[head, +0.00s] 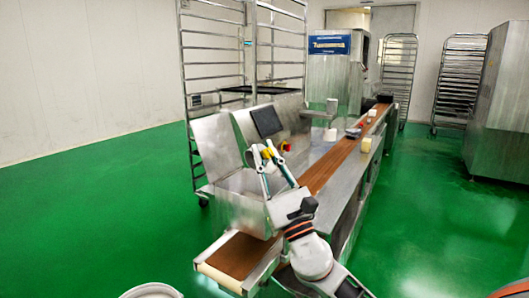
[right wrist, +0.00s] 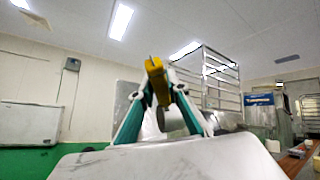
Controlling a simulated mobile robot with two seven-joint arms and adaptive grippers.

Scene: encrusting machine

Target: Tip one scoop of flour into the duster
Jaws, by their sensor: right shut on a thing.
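My right gripper (head: 265,158) is above the near end of the steel machine, over an open steel hopper-like part (head: 238,183) that may be the duster. In the right wrist view its fingers (right wrist: 157,88) are closed on a yellow piece (right wrist: 154,70), which looks like the scoop's handle. A grey rounded shape shows behind the fingers; I cannot tell whether it is the scoop's bowl. No flour can be made out. My left gripper is not in view.
A dark screen (head: 266,121) and red button (head: 285,147) are near my gripper. A white round rim (head: 152,291) shows at the bottom. Green floor at left is clear.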

